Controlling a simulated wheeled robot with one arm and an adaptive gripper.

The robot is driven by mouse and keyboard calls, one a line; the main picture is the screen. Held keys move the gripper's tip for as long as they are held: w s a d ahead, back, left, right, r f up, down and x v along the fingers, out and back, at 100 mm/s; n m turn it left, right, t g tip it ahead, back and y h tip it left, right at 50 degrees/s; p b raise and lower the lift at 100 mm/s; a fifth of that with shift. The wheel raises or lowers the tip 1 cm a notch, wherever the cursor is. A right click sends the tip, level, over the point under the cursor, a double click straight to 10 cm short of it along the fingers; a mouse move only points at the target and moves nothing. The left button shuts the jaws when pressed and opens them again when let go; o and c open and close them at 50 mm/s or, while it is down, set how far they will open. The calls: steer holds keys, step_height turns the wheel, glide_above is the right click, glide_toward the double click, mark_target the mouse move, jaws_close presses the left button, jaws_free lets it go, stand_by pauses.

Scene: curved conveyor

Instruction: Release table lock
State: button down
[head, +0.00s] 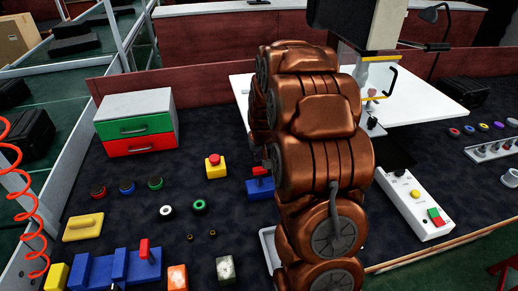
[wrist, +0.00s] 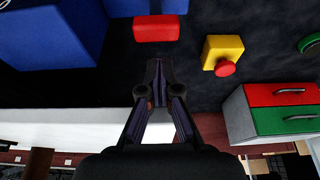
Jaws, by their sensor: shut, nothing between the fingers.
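In the wrist view my gripper (wrist: 157,66) is shut and empty, its fingertips together over the dark tabletop. Just beyond the tips is a red handle (wrist: 157,28) with a blue base (wrist: 160,6) behind it; a gap shows in the picture. In the head view the same blue base (head: 261,189) with its red handle (head: 260,171) stands beside my copper arm, which hides my gripper. A white table (head: 430,92) with a black bent handle (head: 391,79) stands behind the arm. No part is labelled as the table lock, so I cannot tell which it is.
A yellow box with a red button (head: 215,166) stands left of the blue base. A drawer cabinet (head: 138,121) is farther left. A blue fixture with a red lever (head: 120,268) is at the front left. A white control box (head: 414,204) stands right of my arm.

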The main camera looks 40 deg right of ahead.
mark_target(260, 177)
steer(key=shift+p+x, duration=0.65)
steer(key=shift+x, duration=1.5)
steer(key=shift+a, duration=0.1)
